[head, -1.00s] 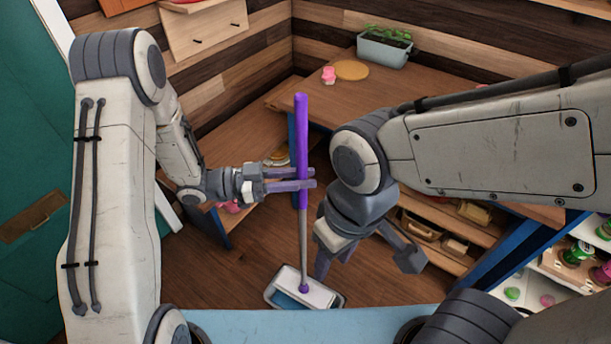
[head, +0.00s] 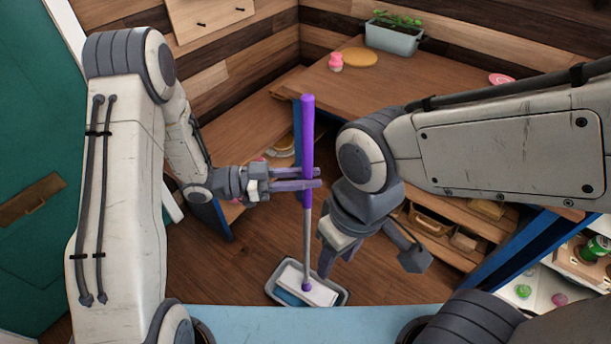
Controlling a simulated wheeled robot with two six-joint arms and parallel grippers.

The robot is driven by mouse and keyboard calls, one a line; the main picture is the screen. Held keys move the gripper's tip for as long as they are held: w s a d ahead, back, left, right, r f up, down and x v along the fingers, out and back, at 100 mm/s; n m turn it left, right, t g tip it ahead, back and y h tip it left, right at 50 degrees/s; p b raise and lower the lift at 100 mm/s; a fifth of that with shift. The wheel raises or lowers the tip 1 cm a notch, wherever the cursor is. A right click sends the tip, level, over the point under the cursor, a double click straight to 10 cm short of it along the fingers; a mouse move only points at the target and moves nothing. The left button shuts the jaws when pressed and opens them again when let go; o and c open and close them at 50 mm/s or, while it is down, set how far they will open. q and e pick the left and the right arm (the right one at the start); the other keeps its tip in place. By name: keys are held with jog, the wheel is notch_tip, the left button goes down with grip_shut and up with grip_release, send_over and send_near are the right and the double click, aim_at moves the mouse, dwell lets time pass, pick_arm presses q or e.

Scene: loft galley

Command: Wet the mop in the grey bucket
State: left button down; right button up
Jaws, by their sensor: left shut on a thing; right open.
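The mop (head: 307,225) stands nearly upright, with a purple grip at the top, a grey shaft and a flat white head (head: 316,290) at the bottom. My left gripper (head: 312,179) is shut on the purple part of the mop handle. The grey bucket (head: 343,293) is on the floor at the bottom centre, with blue showing inside it. The mop head overlaps the bucket's opening; I cannot tell how deep it sits. My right gripper (head: 368,262) is open and empty, pointing down to the right of the mop shaft.
A wooden counter (head: 400,90) with a grey planter (head: 393,38), a pink item (head: 336,61) and a round board (head: 359,56) stands behind. Open shelves with wooden boxes (head: 430,221) are at the right. A teal door (head: 30,150) is at the left.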

aim_at(306, 202)
pick_arm(q)
jog(key=shift+f+b, duration=2.75)
jog(key=shift+f, duration=1.2)
jog(key=shift+f+b, duration=0.3)
jog(key=shift+f, duration=0.2)
